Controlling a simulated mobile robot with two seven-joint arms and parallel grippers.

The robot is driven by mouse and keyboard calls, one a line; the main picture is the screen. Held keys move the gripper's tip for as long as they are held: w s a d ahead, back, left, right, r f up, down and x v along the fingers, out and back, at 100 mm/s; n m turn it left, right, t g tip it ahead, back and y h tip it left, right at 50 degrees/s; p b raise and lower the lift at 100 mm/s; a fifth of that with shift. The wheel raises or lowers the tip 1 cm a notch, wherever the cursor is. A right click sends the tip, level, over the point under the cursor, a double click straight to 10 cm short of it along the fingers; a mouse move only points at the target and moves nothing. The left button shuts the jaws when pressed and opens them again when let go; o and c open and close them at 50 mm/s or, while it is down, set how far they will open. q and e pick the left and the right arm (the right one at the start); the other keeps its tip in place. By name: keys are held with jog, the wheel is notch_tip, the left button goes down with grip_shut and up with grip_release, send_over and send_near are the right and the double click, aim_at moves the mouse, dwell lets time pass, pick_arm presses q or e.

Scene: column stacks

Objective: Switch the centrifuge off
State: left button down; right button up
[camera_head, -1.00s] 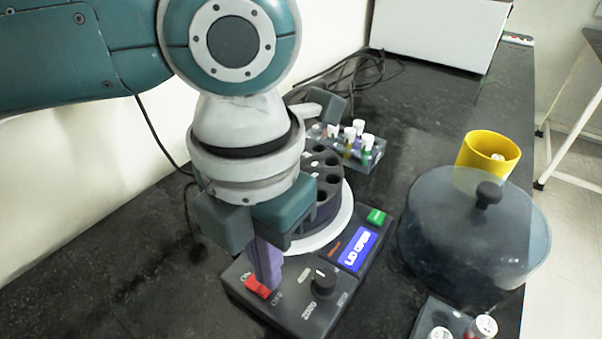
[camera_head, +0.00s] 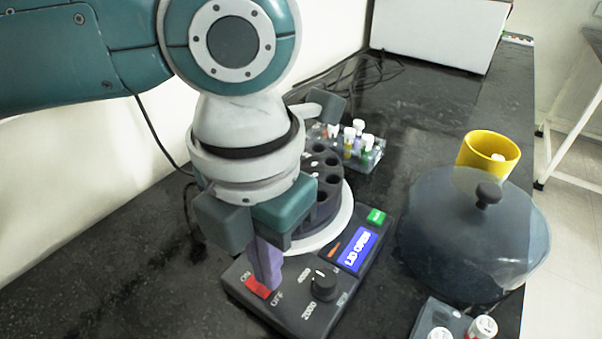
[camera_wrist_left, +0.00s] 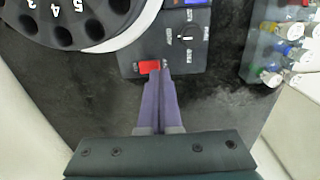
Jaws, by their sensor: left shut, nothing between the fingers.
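The centrifuge's dark control panel (camera_head: 298,318) carries a red rocker switch (camera_head: 257,288) between the ON and OFF labels, a black knob (camera_head: 324,287) and a blue display (camera_head: 357,250) reading "LID OPEN". My left gripper (camera_head: 270,284) is shut and empty, pointing down with its purple fingertips at the red switch. In the left wrist view the fingertips (camera_wrist_left: 160,74) overlap the edge of the red switch (camera_wrist_left: 148,67); whether they press on it I cannot tell. The dark rotor (camera_head: 325,180) is uncovered behind the gripper and partly hidden by it. My right gripper is not in view.
The smoky lid (camera_head: 470,240) with a black knob lies on the bench to the right. A yellow cup (camera_head: 487,153) stands behind it. Racks of capped tubes sit behind the rotor (camera_head: 365,155) and at the front right (camera_head: 445,318). The front left bench is clear.

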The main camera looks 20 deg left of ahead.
pick_arm(q)
jog(key=shift+f+b, duration=0.65)
jog(key=shift+f, duration=0.4)
dwell(0.6)
jog(key=shift+r, duration=0.1)
notch_tip(320, 180, up, 5)
jog(key=p, duration=0.5)
jog(key=shift+p, duration=0.3)
jog(key=shift+d, duration=0.1)
